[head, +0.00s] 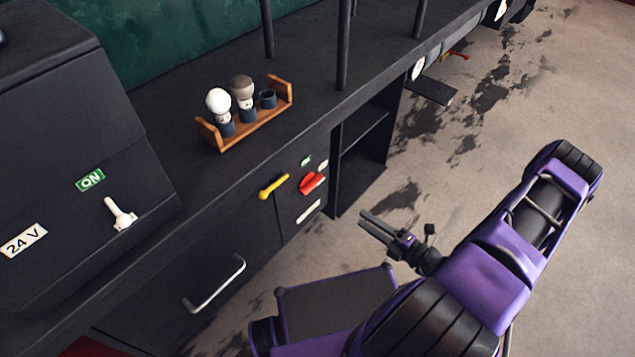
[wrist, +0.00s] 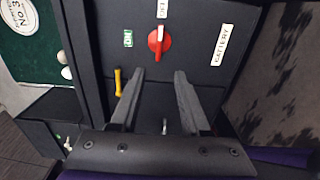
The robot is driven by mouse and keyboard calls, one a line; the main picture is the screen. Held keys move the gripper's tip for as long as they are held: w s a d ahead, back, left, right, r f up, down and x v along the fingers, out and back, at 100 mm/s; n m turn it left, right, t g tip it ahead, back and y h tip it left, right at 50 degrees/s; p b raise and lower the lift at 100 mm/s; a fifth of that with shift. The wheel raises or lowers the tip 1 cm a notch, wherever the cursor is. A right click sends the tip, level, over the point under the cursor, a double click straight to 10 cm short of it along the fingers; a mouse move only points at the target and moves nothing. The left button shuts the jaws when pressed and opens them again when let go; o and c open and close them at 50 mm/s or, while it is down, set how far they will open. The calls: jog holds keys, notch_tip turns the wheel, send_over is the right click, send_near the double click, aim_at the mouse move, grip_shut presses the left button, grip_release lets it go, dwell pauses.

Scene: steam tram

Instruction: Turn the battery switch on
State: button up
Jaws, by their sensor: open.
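The battery switch (head: 312,183) is a red rotary knob on the dark cabinet front; in the wrist view it (wrist: 160,42) shows with a white mark pointing toward the OFF label (wrist: 162,8). The green ON label (wrist: 128,38) lies to its left in that view. The BATTERY label (wrist: 221,45) lies to its right. My gripper (head: 364,219) is open and empty in front of the cabinet, apart from the switch. In the wrist view, the fingertips (wrist: 159,73) point toward the switch, which appears beyond and between them.
A yellow handle (head: 273,186) sits beside the switch. A white toggle (head: 119,214) with ON and 24 V labels is on the console at left. A wooden rack (head: 250,128) with small figures stands on the counter. A metal drawer handle (head: 215,285) sticks out below. Open shelves (head: 362,150) lie right of the switch.

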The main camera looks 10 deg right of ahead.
aim_at(315, 187)
jog(key=x, duration=1.7)
jog(key=shift+w+a, duration=0.1)
grip_shut()
